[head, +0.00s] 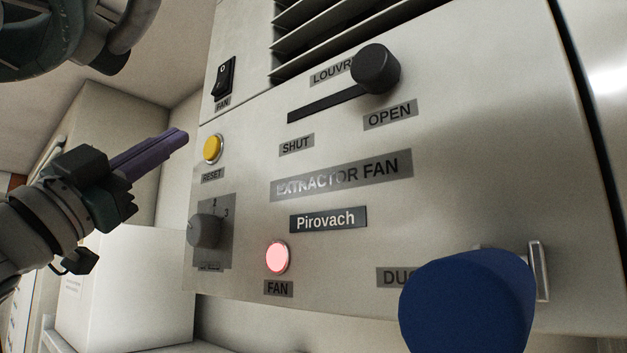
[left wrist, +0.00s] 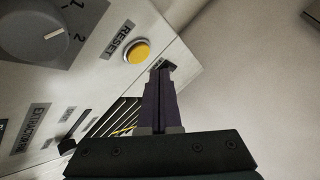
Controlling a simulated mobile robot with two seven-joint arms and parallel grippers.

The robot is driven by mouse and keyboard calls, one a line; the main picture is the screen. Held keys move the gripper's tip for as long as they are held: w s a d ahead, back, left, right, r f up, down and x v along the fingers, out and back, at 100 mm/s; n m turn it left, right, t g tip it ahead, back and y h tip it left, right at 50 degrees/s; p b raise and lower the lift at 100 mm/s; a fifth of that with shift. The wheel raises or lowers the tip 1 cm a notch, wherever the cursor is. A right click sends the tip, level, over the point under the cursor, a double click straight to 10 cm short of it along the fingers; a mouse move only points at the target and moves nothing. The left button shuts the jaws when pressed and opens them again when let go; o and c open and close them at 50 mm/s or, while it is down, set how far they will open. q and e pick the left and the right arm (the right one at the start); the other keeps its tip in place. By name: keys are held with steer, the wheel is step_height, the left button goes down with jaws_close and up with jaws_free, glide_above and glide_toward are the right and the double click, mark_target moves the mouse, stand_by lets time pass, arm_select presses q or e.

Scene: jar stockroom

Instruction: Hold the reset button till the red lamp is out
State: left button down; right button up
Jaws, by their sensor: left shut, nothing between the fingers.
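The yellow reset button (head: 212,149) sits on the left side of the extractor fan panel, above its RESET label. In the left wrist view the button (left wrist: 138,51) is just beyond and left of the fingertips. The round lamp (head: 277,257) above the lower FAN label glows pinkish red. My left gripper (head: 184,136) is shut and empty, its purple fingers pointing toward the panel close to the button. In the left wrist view the gripper (left wrist: 161,72) shows a gap to the button; contact is not visible. My right gripper is not seen.
A black FAN rocker switch (head: 224,77) is above the button and a grey dial (head: 205,230) below it. The louvre lever knob (head: 375,68) stands near OPEN. A dark blue rounded object (head: 468,303) covers part of the panel's lower right, by a metal handle (head: 540,271).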

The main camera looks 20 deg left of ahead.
mark_target(208, 139)
arm_select(q)
steer(key=shift+w+d, duration=0.25)
steer(key=shift+w, duration=0.5)
steer(key=shift+w, duration=0.1)
stand_by(1.5)
steer(key=shift+w+d, duration=0.15)
steer(key=shift+w, duration=0.15)
steer(key=shift+w+d, duration=0.1)
steer(key=shift+w, duration=0.3)
stand_by(1.7)
steer(key=shift+s, duration=0.15)
stand_by(0.7)
steer(key=shift+s+a, duration=0.25)
steer(key=shift+s, duration=0.45)
steer(key=shift+s+a, duration=0.2)
steer(key=shift+s, duration=0.6)
steer(key=shift+s+a, duration=0.25)
steer(key=shift+s, duration=0.55)
steer(key=shift+s+a, duration=0.2)
steer(key=shift+s, duration=0.6)
steer(key=shift+w, duration=0.1)
